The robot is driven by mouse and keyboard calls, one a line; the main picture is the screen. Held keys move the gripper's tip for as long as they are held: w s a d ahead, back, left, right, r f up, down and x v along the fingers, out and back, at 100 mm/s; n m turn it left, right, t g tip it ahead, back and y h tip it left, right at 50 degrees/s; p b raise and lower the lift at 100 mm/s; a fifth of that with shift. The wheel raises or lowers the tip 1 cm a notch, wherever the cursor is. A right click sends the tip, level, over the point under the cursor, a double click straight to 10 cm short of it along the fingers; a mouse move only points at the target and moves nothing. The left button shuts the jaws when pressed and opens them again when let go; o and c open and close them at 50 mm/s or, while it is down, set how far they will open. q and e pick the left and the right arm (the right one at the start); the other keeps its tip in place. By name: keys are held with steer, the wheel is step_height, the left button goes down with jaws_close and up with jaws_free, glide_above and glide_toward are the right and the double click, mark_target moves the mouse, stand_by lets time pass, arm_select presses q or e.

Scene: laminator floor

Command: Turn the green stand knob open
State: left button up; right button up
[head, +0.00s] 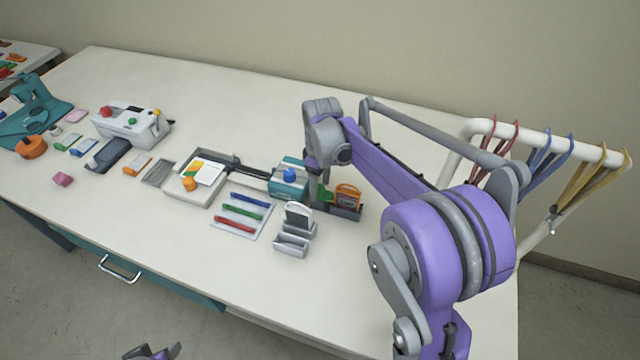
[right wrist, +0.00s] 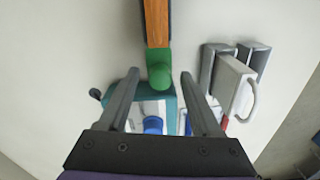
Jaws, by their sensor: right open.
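The green stand knob (right wrist: 158,72) shows in the right wrist view at the end of an orange-brown bar, beside a teal device. In the head view a small green part (head: 325,194) shows beside the teal device, partly covered by my gripper. My right gripper (right wrist: 160,75) is open, with the knob in the gap between its fingertips in the picture and clear space on both sides. Contact does not show. In the head view my right gripper (head: 317,180) points down over this spot. My left gripper (head: 152,351) shows only in part at the bottom edge.
The teal device with a blue knob (head: 290,176) stands close by. An orange item in a grey holder (head: 346,211) is just right. Grey holders (head: 293,243) and a pen tray (head: 240,214) lie in front. A white rack with coloured straps (head: 590,152) stands right.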

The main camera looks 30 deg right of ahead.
jaws_close()
stand_by(0.5)
steer(key=m, duration=0.4)
steer(key=shift+m+b, duration=0.3)
steer(key=shift+b, duration=0.05)
steer(key=m, duration=0.4)
steer(key=shift+s+m, duration=0.1)
steer(key=shift+m, duration=0.2)
steer(key=m+b, duration=0.1)
steer(key=m, duration=0.3)
steer(key=shift+a+m, duration=0.1)
steer(key=shift+m, duration=2.3)
